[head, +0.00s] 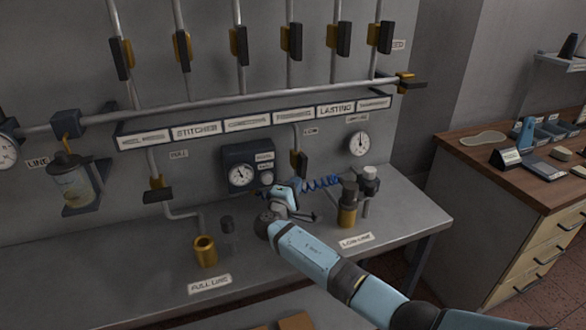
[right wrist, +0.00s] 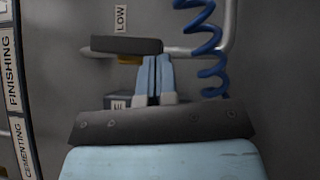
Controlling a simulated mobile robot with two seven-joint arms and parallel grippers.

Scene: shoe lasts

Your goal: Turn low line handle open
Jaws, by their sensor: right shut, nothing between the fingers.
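The low line handle (head: 303,164) is a dark lever on a brass valve, on a pipe on the back wall. In the right wrist view the dark handle (right wrist: 125,45) lies along its pipe, beside the LOW label (right wrist: 121,18). My right gripper (head: 285,197) is below the handle in the head view, pointing toward the wall. In the right wrist view its fingers (right wrist: 154,62) are shut and empty, with their tips by one end of the handle; I cannot tell whether they touch. My left gripper is not in view.
A blue coiled hose (head: 320,183) hangs close to the right of the gripper. A brass cup (head: 205,250) and a brass fitting with a dark top (head: 347,206) stand on the grey bench (head: 405,215). A gauge box (head: 247,152) is left of the handle.

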